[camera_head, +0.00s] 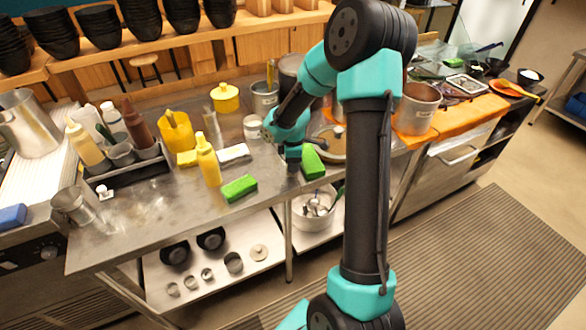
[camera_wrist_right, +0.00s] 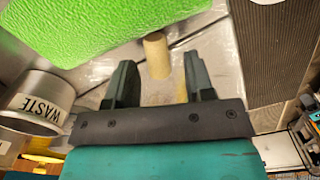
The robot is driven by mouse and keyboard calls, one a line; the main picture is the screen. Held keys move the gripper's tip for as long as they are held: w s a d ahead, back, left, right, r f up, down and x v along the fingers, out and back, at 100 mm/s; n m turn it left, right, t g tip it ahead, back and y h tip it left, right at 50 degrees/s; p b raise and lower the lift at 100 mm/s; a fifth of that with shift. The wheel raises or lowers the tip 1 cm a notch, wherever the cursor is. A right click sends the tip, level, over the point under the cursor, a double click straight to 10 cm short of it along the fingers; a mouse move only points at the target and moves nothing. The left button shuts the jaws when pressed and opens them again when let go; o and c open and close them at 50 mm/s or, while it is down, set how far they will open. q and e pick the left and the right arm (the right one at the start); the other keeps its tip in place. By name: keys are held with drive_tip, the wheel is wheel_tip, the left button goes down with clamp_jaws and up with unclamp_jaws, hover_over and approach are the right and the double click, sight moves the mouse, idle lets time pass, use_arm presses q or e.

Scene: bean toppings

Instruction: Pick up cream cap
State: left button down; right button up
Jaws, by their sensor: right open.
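A small cream, round-sided piece, which looks like the cream cap (camera_wrist_right: 156,55), shows in the right wrist view between and beyond my right fingertips. My right gripper (camera_wrist_right: 160,78) is open, with a clear gap between its two dark fingers. I cannot tell how far the cap is from the fingers, and nothing is visibly clamped. In the head view my right gripper (camera_head: 293,166) points down over the steel table, beside a green sponge (camera_head: 313,163). I cannot make out the cap in that view. My left gripper is out of view.
The green sponge fills the upper left of the right wrist view, near the fingers. A metal pot marked WASTE (camera_wrist_right: 38,100) stands at the left there.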

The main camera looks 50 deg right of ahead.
wheel_tip(320, 180, down, 2)
drive_tip(key=shift+f, duration=0.1)
idle(0.4)
drive_tip(key=c, duration=0.6)
